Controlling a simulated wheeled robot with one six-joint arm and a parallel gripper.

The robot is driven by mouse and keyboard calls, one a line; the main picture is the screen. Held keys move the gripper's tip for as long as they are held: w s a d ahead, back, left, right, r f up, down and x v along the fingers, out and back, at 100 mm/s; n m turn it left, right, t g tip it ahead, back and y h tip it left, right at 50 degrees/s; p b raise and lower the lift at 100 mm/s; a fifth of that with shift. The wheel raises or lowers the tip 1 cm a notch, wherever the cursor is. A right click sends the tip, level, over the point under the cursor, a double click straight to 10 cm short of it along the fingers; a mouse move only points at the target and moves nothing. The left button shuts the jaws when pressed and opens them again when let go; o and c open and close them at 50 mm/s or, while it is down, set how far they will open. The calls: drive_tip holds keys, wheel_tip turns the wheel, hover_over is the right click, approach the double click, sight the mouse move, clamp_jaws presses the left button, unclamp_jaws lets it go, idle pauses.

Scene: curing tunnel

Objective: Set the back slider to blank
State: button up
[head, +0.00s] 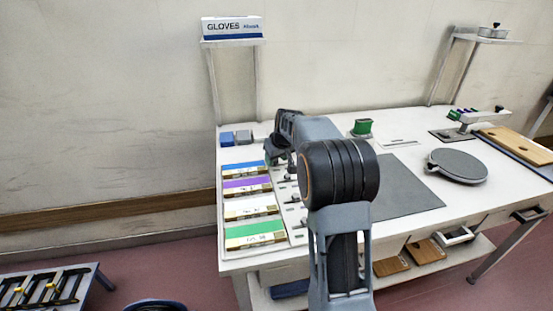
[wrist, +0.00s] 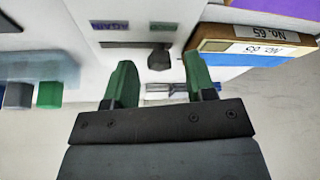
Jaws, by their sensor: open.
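A pale slider panel (head: 283,205) with several dark knobs lies on the left part of the table. Its back end is hidden by my arm. My gripper (head: 277,154) is over that back end. In the wrist view my gripper (wrist: 160,72) is open, with green fingers apart. A dark slider knob (wrist: 159,57) shows between and just beyond the fingertips; whether they touch it I cannot tell. A purple label (wrist: 110,26) and a green label (wrist: 163,27) lie beyond the knob. A blue-marked strip (wrist: 182,88) shows by the right finger, partly hidden.
Blue, purple, white and green boxes line the panel's left side; the purple box (head: 246,187) is near my gripper. Small blue and grey blocks (head: 236,138) stand behind. A grey mat (head: 400,185) and a round grey plate (head: 458,166) lie right. The wall is close behind.

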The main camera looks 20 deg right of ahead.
drive_tip(key=shift+f, duration=0.15)
drive_tip(key=shift+c, duration=0.4)
clamp_jaws()
